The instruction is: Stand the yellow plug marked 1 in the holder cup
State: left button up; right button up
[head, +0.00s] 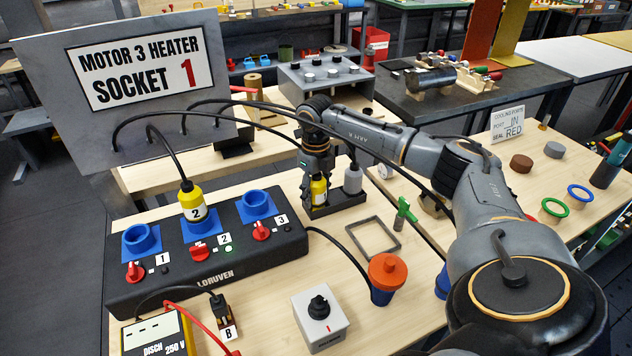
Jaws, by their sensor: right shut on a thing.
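My right gripper (317,160) points down and is shut on a yellow plug (318,190); its number cannot be read. The plug is upright at the left part of a dark holder (340,208). I cannot tell whether it rests on the holder's bottom or hangs just above it. A grey plug (352,179) stands in the right part of the same holder. A yellow plug marked 2 (193,203) sits in the middle blue socket of the black socket box (205,262). Sockets 1 (141,238) and 3 (257,205) are empty. My left gripper is out of view.
A sign board (140,85) reads Motor 3 Heater Socket 1, with black cables looping from it. A grey square frame (372,238), an orange-topped blue cup (387,272), a switch box (320,318) and a yellow meter (157,335) stand nearby. My right arm crosses the table's right side.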

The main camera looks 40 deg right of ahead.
jog(key=shift+f, duration=0.25)
jog(key=o, duration=1.3)
jog(key=shift+o, duration=0.2)
jog(key=shift+r, duration=0.1)
notch_tip(320, 180, up, 12)
jog(key=shift+f, duration=0.1)
